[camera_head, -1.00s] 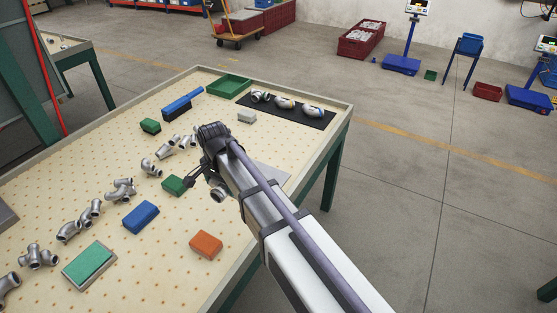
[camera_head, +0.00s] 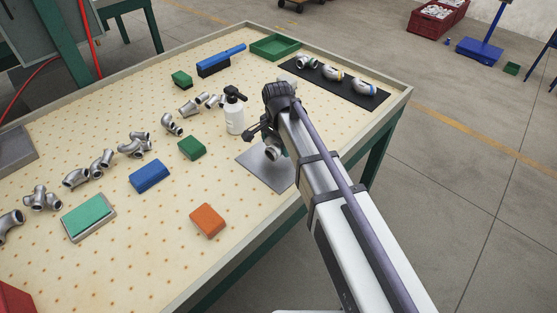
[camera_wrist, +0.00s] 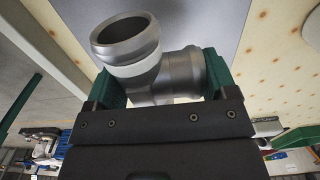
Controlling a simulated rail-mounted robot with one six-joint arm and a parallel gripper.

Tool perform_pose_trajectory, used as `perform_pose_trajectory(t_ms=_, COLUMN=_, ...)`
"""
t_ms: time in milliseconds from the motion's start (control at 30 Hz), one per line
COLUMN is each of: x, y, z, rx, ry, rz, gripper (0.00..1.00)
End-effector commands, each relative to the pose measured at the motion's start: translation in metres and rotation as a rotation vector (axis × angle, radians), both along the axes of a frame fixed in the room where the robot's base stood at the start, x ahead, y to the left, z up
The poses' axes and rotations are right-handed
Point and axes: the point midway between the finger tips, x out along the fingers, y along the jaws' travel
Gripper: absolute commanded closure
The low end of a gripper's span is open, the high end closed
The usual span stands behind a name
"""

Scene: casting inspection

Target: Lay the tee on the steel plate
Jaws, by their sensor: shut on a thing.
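My gripper (camera_head: 264,143) is shut on a grey metal tee (camera_head: 273,151), held between its green jaws in the wrist view (camera_wrist: 165,85). The tee shows a round open mouth at the upper left in the wrist view (camera_wrist: 126,40), with a pale band below it. The grey steel plate (camera_head: 257,172) lies on the dotted table, partly behind my arm and directly around where the tee appears in the head view. In the wrist view the plate (camera_wrist: 210,22) is the flat grey area beyond the tee. I cannot tell whether the tee touches the plate.
A white spray bottle (camera_head: 234,117) stands close left of my gripper. A green block (camera_head: 192,148), blue block (camera_head: 152,176) and orange block (camera_head: 208,220) lie nearby. Several pipe fittings stand at left. A black mat (camera_head: 343,81) holds 3 fittings at the back right.

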Motion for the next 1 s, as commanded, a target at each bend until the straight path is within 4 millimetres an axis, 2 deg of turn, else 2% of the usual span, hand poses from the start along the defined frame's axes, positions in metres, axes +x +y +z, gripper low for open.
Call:
perform_pose_trajectory(t_ms=67, x=0.0, y=0.0, z=-0.002, rx=0.0, ry=0.0, rz=0.0, gripper=0.68)
perform_pose_trajectory(t_ms=267, x=0.0, y=0.0, z=-0.038, rx=0.0, ry=0.0, rz=0.0, gripper=0.68)
perform_pose_trajectory(t_ms=367, x=0.0, y=0.0, z=-0.037, rx=0.0, ry=0.0, rz=0.0, gripper=0.68)
perform_pose_trajectory(t_ms=400, x=0.0, y=0.0, z=-0.035, rx=0.0, ry=0.0, rz=0.0, gripper=0.75)
perform_pose_trajectory(t_ms=667, x=0.0, y=0.0, z=-0.039, rx=0.0, ry=0.0, rz=0.0, gripper=0.75)
perform_pose_trajectory(t_ms=700, x=0.0, y=0.0, z=-0.038, rx=0.0, ry=0.0, rz=0.0, gripper=0.19)
perform_pose_trajectory(t_ms=900, x=0.0, y=0.0, z=-0.038, rx=0.0, ry=0.0, rz=0.0, gripper=0.0)
perform_pose_trajectory(t_ms=1000, x=0.0, y=0.0, z=-0.038, rx=0.0, ry=0.0, rz=0.0, gripper=0.0)
